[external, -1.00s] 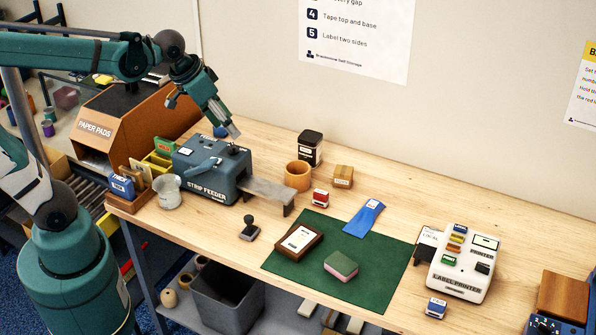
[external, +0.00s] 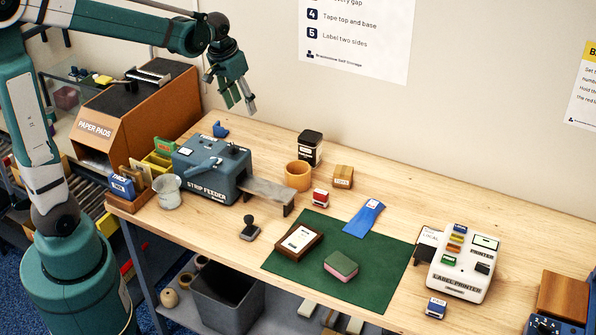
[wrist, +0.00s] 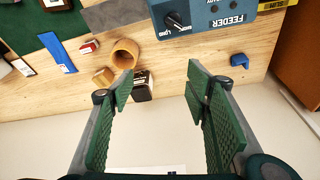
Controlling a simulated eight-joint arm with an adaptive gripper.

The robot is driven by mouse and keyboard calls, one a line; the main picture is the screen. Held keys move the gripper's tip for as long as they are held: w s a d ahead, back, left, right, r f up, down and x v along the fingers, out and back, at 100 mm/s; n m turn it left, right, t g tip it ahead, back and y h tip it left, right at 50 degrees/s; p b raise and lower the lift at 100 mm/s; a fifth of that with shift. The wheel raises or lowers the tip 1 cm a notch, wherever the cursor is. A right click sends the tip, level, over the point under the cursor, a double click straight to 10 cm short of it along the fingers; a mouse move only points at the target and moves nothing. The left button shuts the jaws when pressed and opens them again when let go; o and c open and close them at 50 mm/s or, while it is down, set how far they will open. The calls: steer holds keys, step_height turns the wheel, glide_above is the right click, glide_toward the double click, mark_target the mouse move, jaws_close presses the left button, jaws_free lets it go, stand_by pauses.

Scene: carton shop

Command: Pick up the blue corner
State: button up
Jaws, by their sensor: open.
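The blue corner (external: 220,129) is a small blue piece on the wooden table, behind the strip feeder and near the wall. It also shows in the wrist view (wrist: 239,61), at the upper right, beside the feeder and outside the span of the fingers. My gripper (external: 240,104) is open and empty, raised above the back of the table, up and slightly right of the blue corner. In the wrist view my green-padded fingers (wrist: 161,86) stand wide apart with bare table and wall between them.
The strip feeder (external: 207,172) stands just in front of the blue corner. The orange paper pads box (external: 150,115) is to its left. A dark jar (external: 310,148) and a cork-coloured ring (external: 298,175) stand to the right. The table between corner and jar is clear.

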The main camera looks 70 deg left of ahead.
steer(key=w+a+f+n+g+b, duration=0.1)
steer(key=a+f, duration=0.4)
steer(key=a, duration=0.3)
steer(key=a+f+n+b, duration=0.1)
steer(key=a+f, duration=0.3)
steer(key=a, duration=0.5)
steer(key=n+g+h+b, duration=0.1)
steer(key=n+g, duration=0.1)
glide_above(218, 126)
step_height(218, 126, down, 14)
steer(key=shift+d+r, duration=0.1)
steer(key=shift+r, duration=0.05)
steer(key=shift+f, duration=1.3)
steer(key=shift+f, duration=2.6)
